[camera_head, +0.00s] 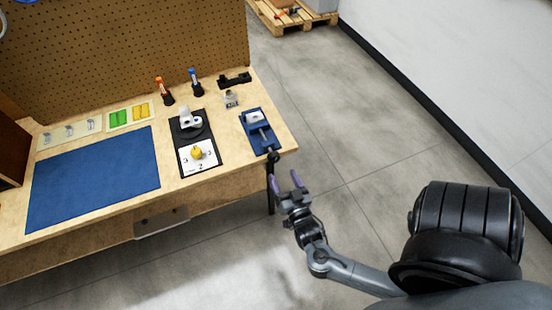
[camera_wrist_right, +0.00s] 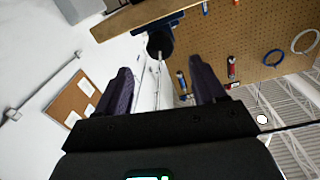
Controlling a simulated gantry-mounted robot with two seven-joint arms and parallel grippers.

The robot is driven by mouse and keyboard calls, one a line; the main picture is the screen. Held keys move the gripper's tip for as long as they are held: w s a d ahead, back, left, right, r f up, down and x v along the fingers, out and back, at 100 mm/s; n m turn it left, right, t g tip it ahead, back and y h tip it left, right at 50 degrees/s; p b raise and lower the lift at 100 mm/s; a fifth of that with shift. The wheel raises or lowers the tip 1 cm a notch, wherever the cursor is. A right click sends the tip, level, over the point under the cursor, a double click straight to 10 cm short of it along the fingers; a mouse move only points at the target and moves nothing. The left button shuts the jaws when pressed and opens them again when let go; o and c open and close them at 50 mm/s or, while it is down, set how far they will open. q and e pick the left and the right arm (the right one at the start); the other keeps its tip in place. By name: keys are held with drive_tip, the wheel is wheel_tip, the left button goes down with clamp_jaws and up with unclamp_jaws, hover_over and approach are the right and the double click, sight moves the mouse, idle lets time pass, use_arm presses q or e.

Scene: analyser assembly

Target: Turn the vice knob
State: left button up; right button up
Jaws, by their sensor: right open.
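The blue vice (camera_head: 262,137) sits at the right end of the wooden workbench, with a light grey block between its jaws. Its black knob (camera_head: 272,156) sticks out past the bench's front edge. In the right wrist view the round black knob (camera_wrist_right: 160,43) lies ahead, between the two finger directions, with blue vice parts (camera_wrist_right: 165,22) above it. My right gripper (camera_head: 284,181) is open and empty, with purple fingers. It is off the bench's front right corner, just short of the knob and apart from it. My left gripper is not in view.
A black board with a white device (camera_head: 190,120) and a numbered white card (camera_head: 186,163) lies left of the vice. A blue mat (camera_head: 95,180) covers the bench's left.

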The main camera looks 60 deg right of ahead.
sight(275, 160)
drive_tip(key=b+x, duration=0.1)
drive_tip(key=x, duration=0.7)
drive_tip(key=shift+a, duration=0.1)
drive_tip(key=shift+w+d, duration=0.4)
drive_tip(key=shift+w, duration=0.1)
drive_tip(key=c, duration=1)
drive_tip(key=shift+r+n+p, duration=0.2)
drive_tip(key=shift+n+p, duration=0.2)
drive_tip(key=shift+p, duration=0.25)
drive_tip(key=shift+c, duration=0.2)
drive_tip(key=n+p, duration=0.2)
drive_tip(key=p, duration=0.1)
drive_tip(key=shift+n, duration=0.3)
drive_tip(key=n+p, duration=0.2)
drive_tip(key=shift+n+p, duration=0.3)
drive_tip(key=shift+p, duration=0.05)
drive_tip(key=shift+f+n+p, duration=0.2)
drive_tip(key=shift+n+p, duration=0.15)
drive_tip(key=shift+n, duration=0.15)
